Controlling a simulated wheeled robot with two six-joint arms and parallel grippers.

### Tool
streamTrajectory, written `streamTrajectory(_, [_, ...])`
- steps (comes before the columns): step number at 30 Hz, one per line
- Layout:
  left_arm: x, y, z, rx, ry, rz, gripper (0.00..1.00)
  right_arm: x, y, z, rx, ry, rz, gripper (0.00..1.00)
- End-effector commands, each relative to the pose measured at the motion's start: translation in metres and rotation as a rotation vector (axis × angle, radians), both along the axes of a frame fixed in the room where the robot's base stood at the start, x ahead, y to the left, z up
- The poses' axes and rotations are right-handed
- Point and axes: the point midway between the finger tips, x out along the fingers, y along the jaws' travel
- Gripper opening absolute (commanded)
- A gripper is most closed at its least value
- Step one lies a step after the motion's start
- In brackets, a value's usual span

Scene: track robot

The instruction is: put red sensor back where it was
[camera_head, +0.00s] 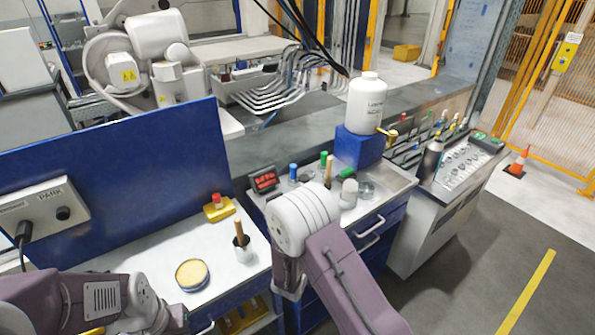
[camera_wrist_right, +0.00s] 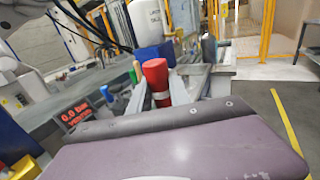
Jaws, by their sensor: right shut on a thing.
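The red sensor (camera_wrist_right: 155,75), a red cylinder with a silver band, stands upright in the right wrist view. My right gripper (camera_wrist_right: 159,98) is shut on it, with a grey finger on each side of its lower part. In the head view my right arm hides this gripper and the held sensor. A blue sensor (camera_head: 293,172) and a green one (camera_head: 323,159) stand on the bench (camera_head: 402,181) behind my right arm. They also show in the wrist view, blue (camera_wrist_right: 107,96) and green (camera_wrist_right: 133,76). My left gripper is out of frame; only its arm shows at lower left.
A red-digit display (camera_head: 264,181) stands left of the blue sensor. A white bottle (camera_head: 367,103) sits on a blue block (camera_head: 358,147). A yellow block with a red top (camera_head: 218,208), a cup with a brown handle (camera_head: 242,249) and a round yellow-topped tin (camera_head: 192,275) occupy the left bench.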

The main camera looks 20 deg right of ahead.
Motion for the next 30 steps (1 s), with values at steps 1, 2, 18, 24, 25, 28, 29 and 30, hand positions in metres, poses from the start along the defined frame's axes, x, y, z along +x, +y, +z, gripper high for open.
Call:
streamTrajectory(1, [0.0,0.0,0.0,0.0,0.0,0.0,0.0,0.0,0.001,0.0,-0.001,-0.001,0.001,0.0])
streamTrajectory(2, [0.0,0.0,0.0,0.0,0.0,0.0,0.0,0.0,0.002,0.0,-0.001,-0.001,0.004,0.0])
streamTrajectory(18, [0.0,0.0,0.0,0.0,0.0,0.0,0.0,-0.078,0.095,-0.109,-0.005,0.003,0.065,0.0])
streamTrajectory(24, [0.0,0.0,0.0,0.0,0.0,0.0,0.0,-0.118,0.066,-0.115,0.001,-0.002,-0.125,0.0])
streamTrajectory(25, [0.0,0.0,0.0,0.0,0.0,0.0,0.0,-0.121,0.064,-0.114,0.002,-0.001,-0.146,0.0])
streamTrajectory(28, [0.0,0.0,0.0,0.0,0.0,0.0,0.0,-0.127,0.058,-0.112,0.0,0.0,-0.184,0.0])
streamTrajectory(29, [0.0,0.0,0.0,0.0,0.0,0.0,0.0,-0.128,0.057,-0.112,-0.001,-0.001,-0.188,0.0])
streamTrajectory(30, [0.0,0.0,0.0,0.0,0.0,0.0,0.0,-0.128,0.057,-0.112,-0.001,-0.001,-0.189,0.0])
